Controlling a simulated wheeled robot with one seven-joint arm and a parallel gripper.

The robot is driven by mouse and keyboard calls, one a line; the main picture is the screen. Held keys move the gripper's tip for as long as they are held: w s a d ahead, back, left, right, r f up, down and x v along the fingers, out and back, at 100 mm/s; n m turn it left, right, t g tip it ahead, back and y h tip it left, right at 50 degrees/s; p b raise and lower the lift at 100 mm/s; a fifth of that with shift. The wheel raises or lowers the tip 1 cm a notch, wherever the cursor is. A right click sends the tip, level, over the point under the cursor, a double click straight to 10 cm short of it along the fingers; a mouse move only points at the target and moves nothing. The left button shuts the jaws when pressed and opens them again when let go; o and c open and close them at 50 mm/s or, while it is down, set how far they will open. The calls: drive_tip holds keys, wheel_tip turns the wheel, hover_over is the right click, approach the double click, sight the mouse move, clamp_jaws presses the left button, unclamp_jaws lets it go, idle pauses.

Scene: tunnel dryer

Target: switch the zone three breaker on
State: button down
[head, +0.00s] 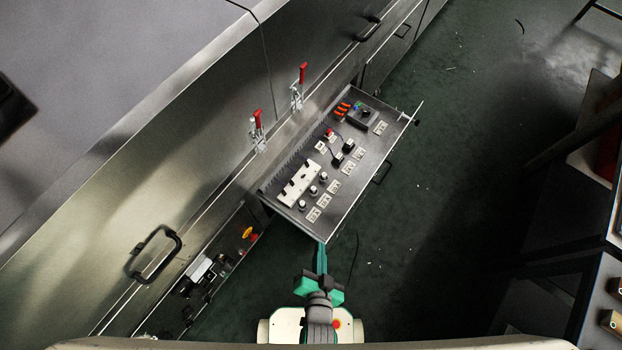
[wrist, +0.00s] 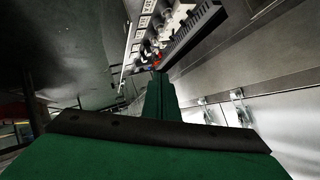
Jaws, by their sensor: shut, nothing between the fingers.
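A pulled-out control drawer (head: 336,218) holds a white strip with several small black levers (head: 291,195), which look like the breakers. I cannot tell which is zone three, nor read any lever's position; the labels are too small. My gripper (head: 321,246) is shut and empty, its green fingers pointing at the drawer's near corner, apart from the strip. In the wrist view the closed fingers (wrist: 158,78) point along the drawer, with the pale strip (wrist: 180,12) and a dark slotted rail (wrist: 196,30) beyond their tips.
Three round knobs (head: 313,190) stand beside the strip. Farther along are a red button (head: 329,134), black plugs (head: 348,146) and orange parts (head: 342,108). Two red-handled clamps (head: 258,122) stand on the dryer's steel side.

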drive_tip(key=w+d+f+m+g, duration=0.1)
drive_tip(key=w+f+m+g, duration=0.1)
drive_tip(key=w+f+m, duration=0.6)
drive_tip(key=m+g+y, duration=0.6)
drive_tip(key=m+y, duration=0.1)
drive_tip(key=m, duration=0.3)
approach(303, 176)
drive_tip(key=s+d, duration=0.1)
drive_tip(key=s+d+r, duration=0.1)
drive_tip(key=d, duration=0.1)
drive_tip(key=shift+f, duration=0.1)
drive_tip(key=x, duration=1)
drive_tip(key=shift+w+d, duration=0.1)
drive_tip(key=shift+w, duration=0.1)
drive_tip(key=shift+w+a+r+h, duration=0.1)
drive_tip(key=shift+a+r+h, duration=0.15)
drive_tip(key=shift+h, duration=0.15)
drive_tip(key=shift+r+h, duration=0.1)
drive_tip(key=shift+h, duration=0.2)
